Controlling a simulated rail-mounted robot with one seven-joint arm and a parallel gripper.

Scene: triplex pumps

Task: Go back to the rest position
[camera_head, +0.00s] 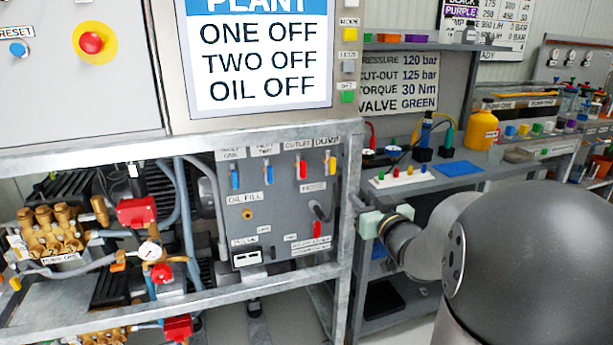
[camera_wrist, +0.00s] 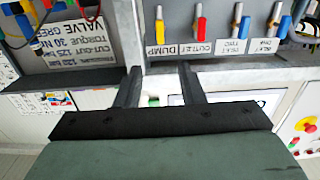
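In the wrist view my gripper (camera_wrist: 161,85) has its two dark fingers spread apart, with nothing held between them. In the head view my arm comes in from the right, and the pale gripper body (camera_head: 372,223) is beside the right post of the pump frame; its fingers are hard to make out there. The grey valve panel (camera_head: 270,222) is left of it, with coloured handles along its top, including a red outlet handle (camera_head: 302,168). That red handle also shows in the wrist view (camera_wrist: 199,25), where the labels appear upside down.
The metal frame's post (camera_head: 347,225) stands close to my gripper. A workbench (camera_head: 470,178) with a yellow container (camera_head: 482,130) and small parts lies behind my arm. Brass pump parts (camera_head: 52,230) fill the left. The PLANT sign (camera_head: 260,55) hangs above.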

